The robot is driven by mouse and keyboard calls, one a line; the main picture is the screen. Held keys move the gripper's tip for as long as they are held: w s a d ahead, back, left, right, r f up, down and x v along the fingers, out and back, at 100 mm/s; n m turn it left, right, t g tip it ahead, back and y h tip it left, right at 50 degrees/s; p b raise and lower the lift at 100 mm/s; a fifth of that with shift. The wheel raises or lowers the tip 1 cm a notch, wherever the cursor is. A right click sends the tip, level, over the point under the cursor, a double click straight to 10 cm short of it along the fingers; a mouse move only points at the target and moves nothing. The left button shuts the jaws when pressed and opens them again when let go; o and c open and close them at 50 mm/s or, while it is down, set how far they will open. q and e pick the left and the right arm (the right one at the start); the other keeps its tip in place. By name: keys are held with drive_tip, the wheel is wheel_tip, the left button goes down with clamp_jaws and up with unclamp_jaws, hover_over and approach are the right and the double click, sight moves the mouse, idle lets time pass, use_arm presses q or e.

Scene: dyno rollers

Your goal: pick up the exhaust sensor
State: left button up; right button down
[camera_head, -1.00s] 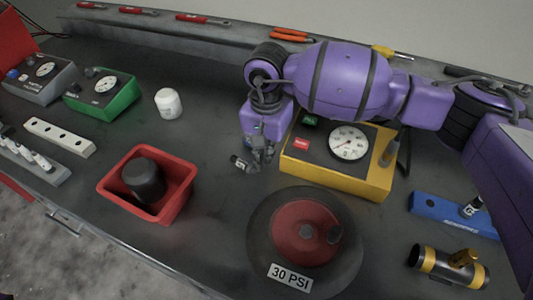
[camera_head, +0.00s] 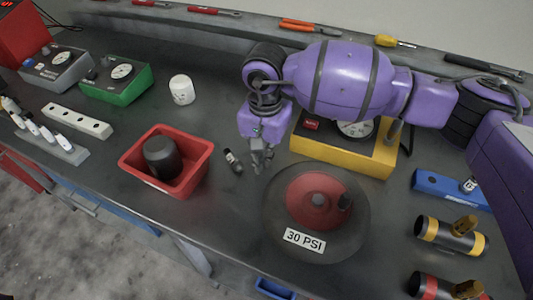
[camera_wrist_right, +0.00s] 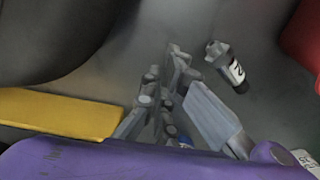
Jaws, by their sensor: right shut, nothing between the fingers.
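A small dark cylinder with a white label (camera_head: 232,160), perhaps the exhaust sensor, lies on the dark bench between the red bin and my right gripper. It also shows in the right wrist view (camera_wrist_right: 238,75), lying on its side, apart from the fingers and to their right. My right gripper (camera_head: 261,160) points down at the bench, left of the yellow gauge box; its fingers (camera_wrist_right: 176,68) are shut with nothing between them. My left gripper is not in view.
A red bin (camera_head: 203,165) holds a black cylinder (camera_head: 160,157). A round 30 PSI disc (camera_head: 275,225) lies in front of my right gripper. The yellow gauge box (camera_head: 345,158) stands to its right. A blue block (camera_head: 432,183) holds a similar small part.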

drive_tip(key=shift+s+a, duration=0.25)
drive_tip(key=shift+s, duration=0.35)
drive_tip(key=shift+w, duration=0.1)
drive_tip(key=shift+s+a, duration=0.15)
drive_tip(key=shift+s, duration=0.3)
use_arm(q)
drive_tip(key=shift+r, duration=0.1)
use_arm(e)
drive_tip(key=shift+w, duration=0.1)
